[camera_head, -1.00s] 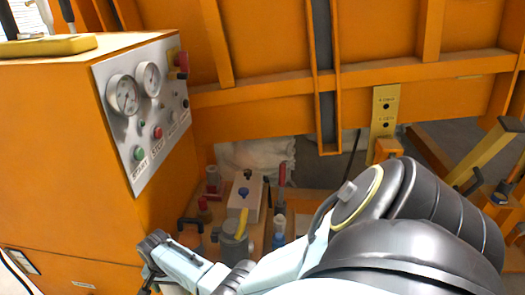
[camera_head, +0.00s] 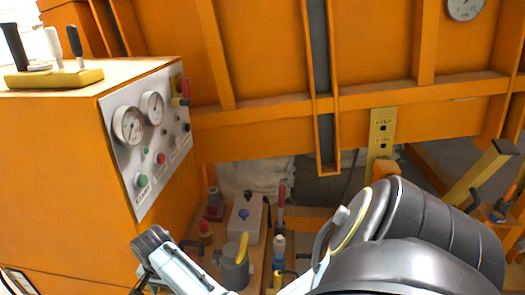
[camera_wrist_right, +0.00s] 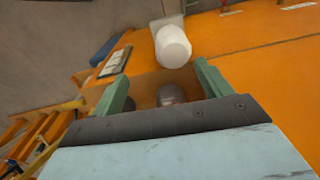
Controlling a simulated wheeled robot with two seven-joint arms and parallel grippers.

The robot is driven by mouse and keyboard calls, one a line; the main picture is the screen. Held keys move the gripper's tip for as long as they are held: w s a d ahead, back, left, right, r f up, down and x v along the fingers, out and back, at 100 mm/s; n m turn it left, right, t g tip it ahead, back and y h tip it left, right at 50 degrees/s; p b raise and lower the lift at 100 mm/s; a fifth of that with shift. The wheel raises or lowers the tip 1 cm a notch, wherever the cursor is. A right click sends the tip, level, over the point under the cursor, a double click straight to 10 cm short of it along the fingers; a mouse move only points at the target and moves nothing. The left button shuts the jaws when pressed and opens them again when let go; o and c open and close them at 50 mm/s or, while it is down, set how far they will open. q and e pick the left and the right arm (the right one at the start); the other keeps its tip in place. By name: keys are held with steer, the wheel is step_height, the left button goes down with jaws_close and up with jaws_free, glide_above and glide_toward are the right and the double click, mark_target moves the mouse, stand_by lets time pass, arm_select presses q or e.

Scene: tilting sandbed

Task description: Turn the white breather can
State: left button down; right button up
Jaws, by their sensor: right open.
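The white breather can (camera_wrist_right: 172,45) is a pale, faceted cylinder at the top middle of the right wrist view. It stands out from an orange surface, just beyond my right gripper (camera_wrist_right: 165,78). The gripper's two green fingers are apart, with nothing held between them. The can lies past the fingertips, nearer the right finger, and appears not to be touched. I cannot make out the can in the head view. There my right arm comes in from the lower right and its dark wrist (camera_head: 150,240) is beside the orange cabinet. My left gripper is not in view.
The orange cabinet (camera_head: 55,170) has a gauge and button panel (camera_head: 150,135) on its side. A low tray area holds a white box (camera_head: 246,215), a grey pot with a yellow handle (camera_head: 236,265) and several bottles. Orange beams (camera_head: 270,120) stand behind.

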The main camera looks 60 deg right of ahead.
steer(key=s+a+f+n+p, duration=0.2)
steer(key=s+f+n, duration=0.5)
steer(key=s+f, duration=0.4)
steer(key=s+a+f+n+t+p, duration=0.1)
steer(key=s+f+n+p, duration=0.4)
steer(key=s+f, duration=0.6)
steer(key=s+a+n, duration=0.1)
steer(key=s, duration=0.6)
steer(key=shift+s+f+n, duration=0.25)
steer(key=shift+s+n, duration=0.15)
